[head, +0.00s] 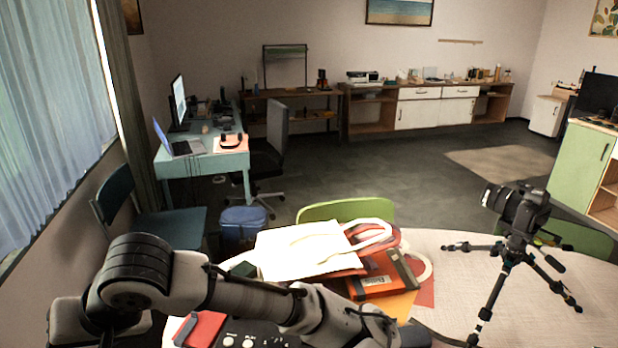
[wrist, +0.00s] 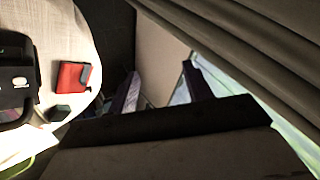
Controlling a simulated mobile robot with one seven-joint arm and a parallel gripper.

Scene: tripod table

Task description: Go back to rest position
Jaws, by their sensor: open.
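My gripper (wrist: 160,88) shows in the wrist view with its two fingers spread apart and nothing between them. It is beyond the rounded edge of the table (wrist: 72,22) and points toward the curtain (wrist: 240,40) and window. In the head view my arm crosses the lower left, in front of the table (head: 440,250); I cannot make out the fingers there.
The table bears a white bag (head: 300,250), an orange box (head: 380,277), a red item (head: 205,328), also in the wrist view (wrist: 74,76), and a camera on a tripod (head: 508,260). A blue chair (head: 165,222) stands left. Open floor (head: 385,180) lies behind.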

